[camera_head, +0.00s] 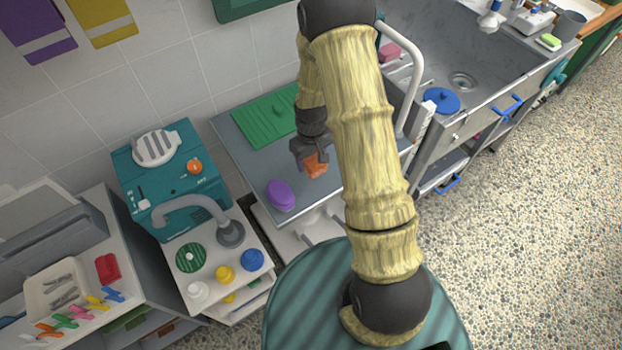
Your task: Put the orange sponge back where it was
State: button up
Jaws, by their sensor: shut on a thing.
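The orange sponge (316,165) is between the fingers of my gripper (313,159), over the grey worktop (245,165) left of the sink. My gripper is shut on it. I cannot tell whether the sponge touches the worktop or hangs just above it. My own arm covers the right part of the worktop.
A purple oval thing (281,194) lies near the worktop's front left edge. A green ribbed mat (268,118) lies at the back. A teal machine (165,170) stands to the left. The sink (460,55) to the right holds a blue round thing (441,100) at its front.

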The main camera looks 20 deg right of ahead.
jog(key=shift+f+p, duration=0.45)
jog(key=shift+f, duration=2.05)
jog(key=shift+f+p, duration=0.55)
jog(key=shift+f, duration=1.55)
jog(key=shift+f, duration=0.2)
jog(key=o, duration=1)
jog(key=shift+r, duration=0.1)
notch_tip(320, 180, up, 12)
jog(key=b, duration=0.3)
jog(key=shift+r, duration=0.15)
